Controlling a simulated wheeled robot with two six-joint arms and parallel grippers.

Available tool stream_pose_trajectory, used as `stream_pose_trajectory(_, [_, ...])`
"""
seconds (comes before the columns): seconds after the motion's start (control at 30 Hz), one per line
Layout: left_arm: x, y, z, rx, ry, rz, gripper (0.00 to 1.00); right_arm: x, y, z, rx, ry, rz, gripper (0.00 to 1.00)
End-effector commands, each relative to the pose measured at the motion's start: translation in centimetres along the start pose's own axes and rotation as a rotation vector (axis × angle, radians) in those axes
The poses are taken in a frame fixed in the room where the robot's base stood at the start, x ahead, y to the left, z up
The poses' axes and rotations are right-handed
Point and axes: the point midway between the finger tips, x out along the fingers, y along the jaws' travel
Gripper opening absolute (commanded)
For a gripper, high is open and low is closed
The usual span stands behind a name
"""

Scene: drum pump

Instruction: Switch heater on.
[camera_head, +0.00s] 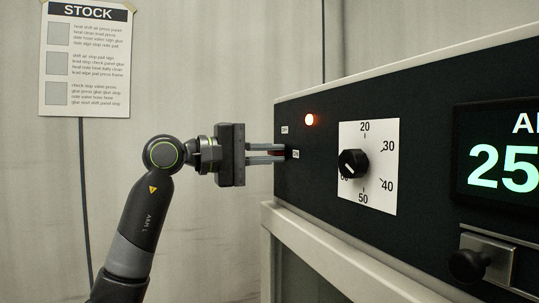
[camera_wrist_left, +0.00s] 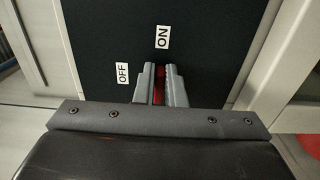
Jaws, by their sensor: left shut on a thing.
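The heater's black front panel (camera_head: 330,215) stands at the right of the head view. My left gripper (camera_head: 284,153) reaches in from the left, its fingers at the panel's left end. In the left wrist view its fingers (camera_wrist_left: 160,82) are shut on a narrow red switch (camera_wrist_left: 158,88), mostly hidden between them. An ON label (camera_wrist_left: 163,37) lies just beyond the fingertips and an OFF label (camera_wrist_left: 122,73) lies to their left. My right gripper is out of view.
A black knob (camera_head: 352,163) sits on a white dial plate (camera_head: 384,137) with numbers. A display (camera_head: 500,158) at the right glows green with digits starting 25. Below it is a latch-like part with a dark knob (camera_head: 467,265). A STOCK sheet (camera_head: 87,60) hangs on the wall.

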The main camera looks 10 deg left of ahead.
Motion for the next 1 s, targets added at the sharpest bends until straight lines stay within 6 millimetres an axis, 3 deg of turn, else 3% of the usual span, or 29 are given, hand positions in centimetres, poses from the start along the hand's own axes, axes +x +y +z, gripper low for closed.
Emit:
stream_pose_trajectory(0.47, [0.0, -0.12, -0.02, 0.015, 0.0, -0.002, 0.0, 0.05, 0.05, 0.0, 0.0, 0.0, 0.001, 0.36])
stream_pose_trajectory(0.5, [0.01, -0.12, -0.02, 0.015, 0.0, -0.002, 0.13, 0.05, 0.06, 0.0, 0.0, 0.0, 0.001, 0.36])
stream_pose_trajectory(0.67, [0.01, -0.09, -0.01, 0.014, 0.0, -0.002, 0.32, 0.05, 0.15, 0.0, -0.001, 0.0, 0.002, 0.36])
stream_pose_trajectory(1.0, [-0.36, -0.09, -0.06, 0.014, 0.002, 0.0, 0.32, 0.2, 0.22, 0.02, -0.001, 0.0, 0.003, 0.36])
